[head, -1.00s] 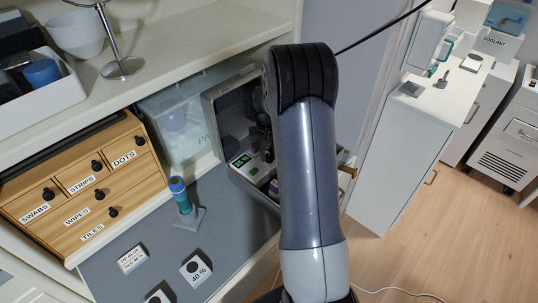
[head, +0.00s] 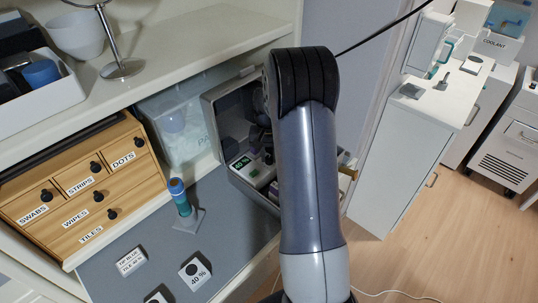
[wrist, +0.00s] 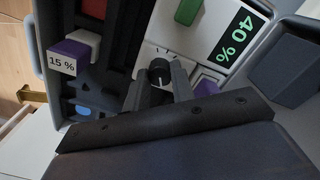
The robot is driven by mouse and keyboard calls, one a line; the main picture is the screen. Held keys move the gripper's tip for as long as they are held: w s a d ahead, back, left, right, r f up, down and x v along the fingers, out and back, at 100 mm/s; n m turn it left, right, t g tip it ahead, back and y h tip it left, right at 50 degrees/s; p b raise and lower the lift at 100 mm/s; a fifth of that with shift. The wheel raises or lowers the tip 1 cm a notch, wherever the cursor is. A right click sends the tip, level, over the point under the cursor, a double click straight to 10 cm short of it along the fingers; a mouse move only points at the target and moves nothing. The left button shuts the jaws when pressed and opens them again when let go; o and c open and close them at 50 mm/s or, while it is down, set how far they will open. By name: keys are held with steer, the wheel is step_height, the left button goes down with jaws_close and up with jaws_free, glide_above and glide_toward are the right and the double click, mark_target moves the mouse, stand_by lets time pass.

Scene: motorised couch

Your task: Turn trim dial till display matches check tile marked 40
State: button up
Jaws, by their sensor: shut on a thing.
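The trim dial (wrist: 159,70) is a small black knob with a white pointer line on a pale panel. My gripper (wrist: 161,82) is shut on it, one finger on each side. The green-lit display (wrist: 230,38) beside it reads 40 % in the wrist view, and the display (head: 241,164) also shows in the head view inside the open grey case. The check tile marked 40 % (head: 195,272) lies on the grey mat at the front. In the head view my arm hides the dial and my fingertips.
A green block (wrist: 188,11) and a purple-topped block marked 15 % (wrist: 66,60) sit near the dial in the case.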

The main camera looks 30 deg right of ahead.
mark_target(268, 157)
steer(key=o, duration=1)
steer(key=shift+r, duration=0.1)
step_height(268, 157, up, 11)
steer(key=shift+f+b, duration=0.2)
steer(key=shift+b, duration=0.1)
steer(key=shift+a, duration=0.1)
step_height(268, 157, down, 11)
steer(key=shift+r+p, duration=0.1)
steer(key=shift+p, duration=0.2)
